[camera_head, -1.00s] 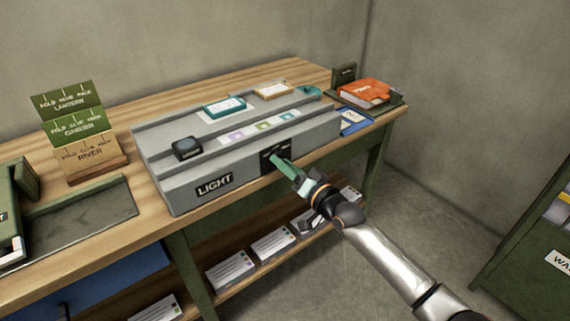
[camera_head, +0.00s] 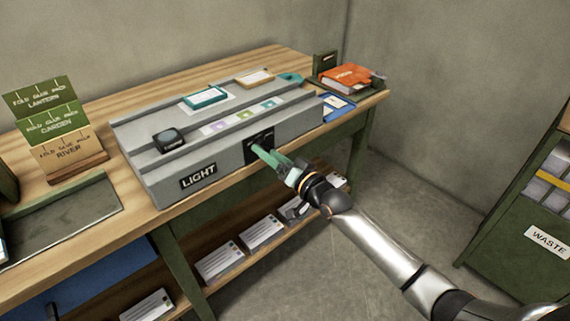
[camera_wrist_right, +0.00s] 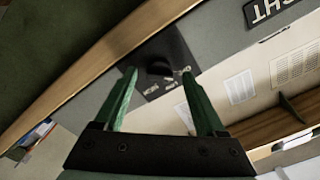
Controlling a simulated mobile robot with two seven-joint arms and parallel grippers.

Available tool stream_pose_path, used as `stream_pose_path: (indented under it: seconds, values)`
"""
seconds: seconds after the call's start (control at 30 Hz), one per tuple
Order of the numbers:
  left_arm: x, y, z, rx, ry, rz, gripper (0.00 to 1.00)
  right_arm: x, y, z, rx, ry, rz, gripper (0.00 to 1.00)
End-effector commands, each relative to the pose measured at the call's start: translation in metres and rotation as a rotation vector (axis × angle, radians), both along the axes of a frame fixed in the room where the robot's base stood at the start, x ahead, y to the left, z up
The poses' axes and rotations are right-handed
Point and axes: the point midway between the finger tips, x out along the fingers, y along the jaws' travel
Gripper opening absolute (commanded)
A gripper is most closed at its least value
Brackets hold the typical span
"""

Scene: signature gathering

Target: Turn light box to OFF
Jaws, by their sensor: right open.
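The grey light box (camera_head: 155,180) with a "LIGHT" label (camera_head: 198,175) sits on the wooden workbench. On its front face is a dark switch plate (camera_head: 251,150). In the right wrist view the plate (camera_wrist_right: 182,54) carries a round dark knob (camera_wrist_right: 159,68) with small lettering around it, too small to read for certain. My right gripper (camera_head: 258,150) is at the plate. Its green fingers are open, one on each side of the knob in the right wrist view (camera_wrist_right: 158,86); I cannot tell whether they touch it. My left gripper is not in view.
A dark block (camera_head: 168,140), a teal frame (camera_head: 205,97) and coloured tiles lie on the box. An orange book (camera_head: 345,77) lies at the bench's right end. Card stacks (camera_head: 262,230) fill the lower shelf. A green waste bin (camera_head: 510,240) stands right.

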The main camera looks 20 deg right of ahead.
Motion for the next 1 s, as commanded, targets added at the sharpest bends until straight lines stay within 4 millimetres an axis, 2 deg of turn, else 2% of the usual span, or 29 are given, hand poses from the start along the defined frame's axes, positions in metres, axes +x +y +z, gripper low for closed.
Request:
stream_pose_path:
  seconds: [0.4, 0.6, 0.8, 1.0]
  values:
    - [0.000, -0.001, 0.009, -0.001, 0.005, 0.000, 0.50, -0.069, -0.025, 0.000, -0.003, 0.005, 0.001, 0.73]
    - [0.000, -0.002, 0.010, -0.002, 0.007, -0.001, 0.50, -0.097, -0.035, -0.001, -0.003, 0.004, 0.000, 0.73]
    - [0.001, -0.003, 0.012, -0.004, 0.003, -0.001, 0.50, -0.110, -0.040, 0.000, 0.000, 0.001, 0.000, 0.73]
    - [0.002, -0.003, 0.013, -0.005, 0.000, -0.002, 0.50, -0.111, -0.041, 0.000, -0.001, 0.001, 0.000, 0.73]
